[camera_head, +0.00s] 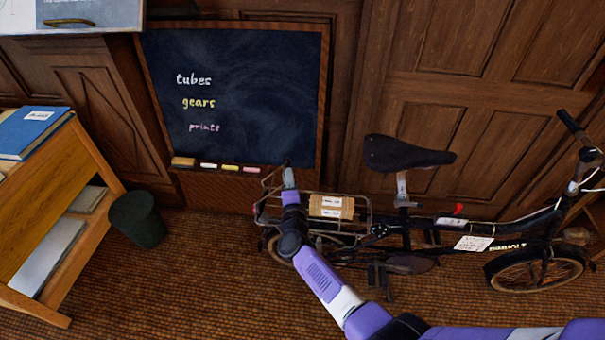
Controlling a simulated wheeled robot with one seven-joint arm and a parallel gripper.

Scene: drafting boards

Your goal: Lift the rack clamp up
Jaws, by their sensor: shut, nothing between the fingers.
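The bicycle's rear rack (362,228) is a dark wire frame over the small back wheel. A tan parcel (331,206) with white labels lies on it. Thin bent wire (266,188) stands up at the rack's left end and looks like the rack clamp, though it is too small to be sure. My gripper (287,164) is at this left end, just right of the upright wire, with its tip against the chalkboard's lower edge in the picture. It is shut with nothing held. I cannot tell whether it touches the wire. My arm hides part of the rack and back wheel.
The black bicycle (475,228) stands along the wooden panelling, its saddle (405,153) right of the rack. A chalkboard (235,95) is behind. A dark bin (138,219) and wooden desk (45,205) stand left. The floor (190,290) between desk and bicycle is clear.

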